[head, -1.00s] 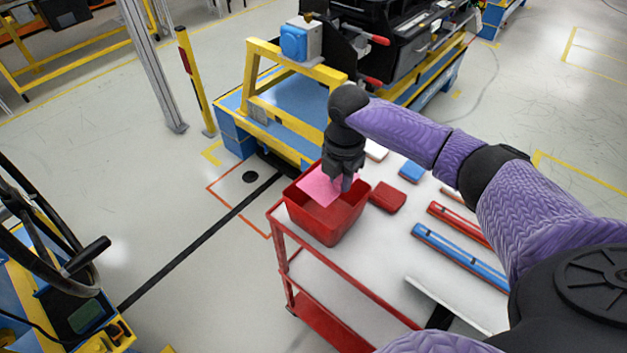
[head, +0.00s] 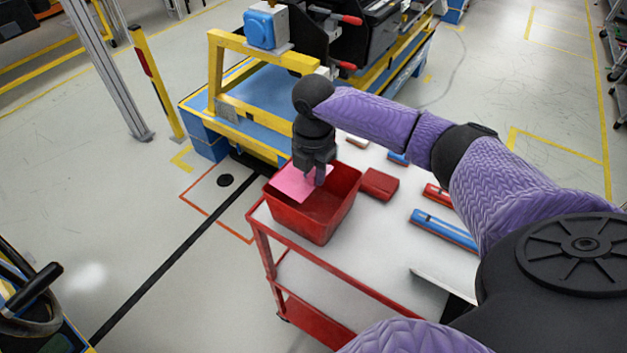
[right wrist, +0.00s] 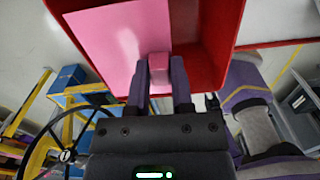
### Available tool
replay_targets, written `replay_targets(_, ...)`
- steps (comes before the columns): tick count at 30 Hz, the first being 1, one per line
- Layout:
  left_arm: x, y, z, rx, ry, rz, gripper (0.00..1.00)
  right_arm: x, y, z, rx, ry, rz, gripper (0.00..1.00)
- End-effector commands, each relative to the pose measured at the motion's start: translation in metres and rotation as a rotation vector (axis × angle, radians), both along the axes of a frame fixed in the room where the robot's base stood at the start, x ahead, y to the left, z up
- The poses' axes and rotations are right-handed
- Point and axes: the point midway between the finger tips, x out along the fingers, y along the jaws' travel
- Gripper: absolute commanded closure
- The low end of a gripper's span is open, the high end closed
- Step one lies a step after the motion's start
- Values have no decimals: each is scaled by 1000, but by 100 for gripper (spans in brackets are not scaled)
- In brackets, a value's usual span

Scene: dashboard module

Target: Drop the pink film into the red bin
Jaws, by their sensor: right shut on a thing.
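The pink film (head: 293,183) is a flat sheet at the mouth of the red bin (head: 313,222), toward its left side. My right gripper (head: 318,181) points down over the bin and is shut on the film. In the right wrist view the film (right wrist: 108,40) runs from between the fingers (right wrist: 159,85) across the bin's opening (right wrist: 215,45). I cannot tell whether the film touches the bin's wall. The bin stands upright at the left corner of the red-framed cart (head: 300,278). My left gripper is not in view.
On the cart's white top, a red box (head: 379,184) lies right of the bin, with blue and red bars (head: 443,229) further right. A yellow-framed blue station (head: 240,100) stands close behind the cart. Open floor lies to the left.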

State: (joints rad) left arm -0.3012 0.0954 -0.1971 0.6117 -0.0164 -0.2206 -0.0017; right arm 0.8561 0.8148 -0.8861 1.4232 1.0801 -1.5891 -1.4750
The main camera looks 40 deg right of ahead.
Motion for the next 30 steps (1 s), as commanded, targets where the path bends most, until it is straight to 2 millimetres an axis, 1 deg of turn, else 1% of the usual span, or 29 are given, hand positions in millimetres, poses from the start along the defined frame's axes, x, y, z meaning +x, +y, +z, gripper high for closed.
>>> replay_targets(2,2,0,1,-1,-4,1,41,0,0,1,0,0,0,100)
replay_targets(3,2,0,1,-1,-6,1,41,0,0,1,0,0,0,64)
replay_targets(5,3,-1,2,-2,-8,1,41,0,0,1,0,0,0,51)
replay_targets(6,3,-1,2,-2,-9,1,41,0,0,1,0,0,0,43)
replay_targets(8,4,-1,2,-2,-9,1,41,0,0,1,0,0,0,31)
replay_targets(14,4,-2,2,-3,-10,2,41,0,0,1,0,0,0,31)
replay_targets(16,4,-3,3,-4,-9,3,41,0,0,6,0,-1,1,31)
replay_targets(17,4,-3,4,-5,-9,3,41,0,0,10,0,-1,1,31)
replay_targets(19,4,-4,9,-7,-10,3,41,1,0,26,-1,-3,1,31)
replay_targets(24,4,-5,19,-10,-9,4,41,1,0,71,-1,-3,0,31)
replay_targets(27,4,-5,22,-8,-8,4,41,1,0,89,0,-3,0,31)
replay_targets(30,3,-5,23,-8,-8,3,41,0,0,99,0,-2,1,31)
